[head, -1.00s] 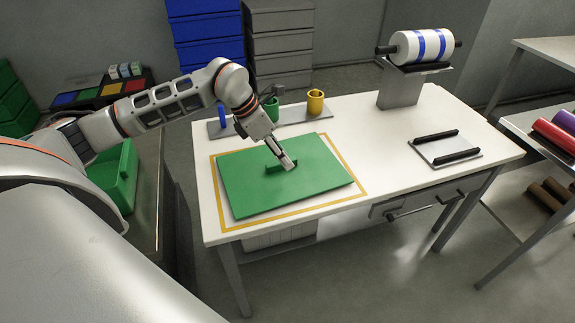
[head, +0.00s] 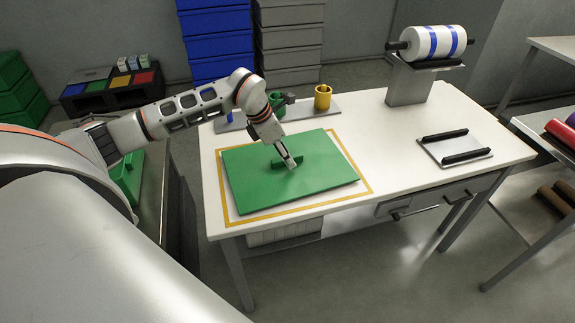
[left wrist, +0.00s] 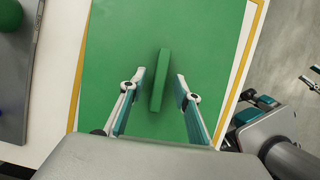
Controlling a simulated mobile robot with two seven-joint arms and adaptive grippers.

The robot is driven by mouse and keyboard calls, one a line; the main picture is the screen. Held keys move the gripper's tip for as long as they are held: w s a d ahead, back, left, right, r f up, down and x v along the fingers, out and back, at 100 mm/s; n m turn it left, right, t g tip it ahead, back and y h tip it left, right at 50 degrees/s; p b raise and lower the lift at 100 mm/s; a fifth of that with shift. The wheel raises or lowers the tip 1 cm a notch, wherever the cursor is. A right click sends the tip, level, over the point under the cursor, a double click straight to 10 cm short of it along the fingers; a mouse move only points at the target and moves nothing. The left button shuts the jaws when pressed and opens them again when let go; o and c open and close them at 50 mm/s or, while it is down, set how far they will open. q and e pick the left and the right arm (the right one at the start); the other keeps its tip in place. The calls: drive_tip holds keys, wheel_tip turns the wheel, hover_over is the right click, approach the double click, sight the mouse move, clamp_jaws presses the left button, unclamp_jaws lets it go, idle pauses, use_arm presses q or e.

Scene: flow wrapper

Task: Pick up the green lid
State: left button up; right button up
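The green lid (head: 285,188) lies flat on the white table inside a yellow outlined rectangle. A raised green bar handle (head: 287,157) stands at its middle. My left gripper (head: 291,163) is at the handle, pointing down. In the left wrist view, my left gripper (left wrist: 160,88) is open, with one finger on each side of the handle (left wrist: 160,80) and a gap on both sides. The lid (left wrist: 210,40) fills most of that view. Grey-and-teal parts show at the right of the wrist view; I cannot tell whether they belong to my right gripper.
A white roll with blue bands (head: 432,43) is on a stand at the back right. A plate with black bars (head: 455,147) lies at right. A green bin (head: 128,178) is at left.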

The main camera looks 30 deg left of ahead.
use_arm(q)
drive_tip(key=shift+f, duration=0.2)
idle(0.6)
clamp_jaws()
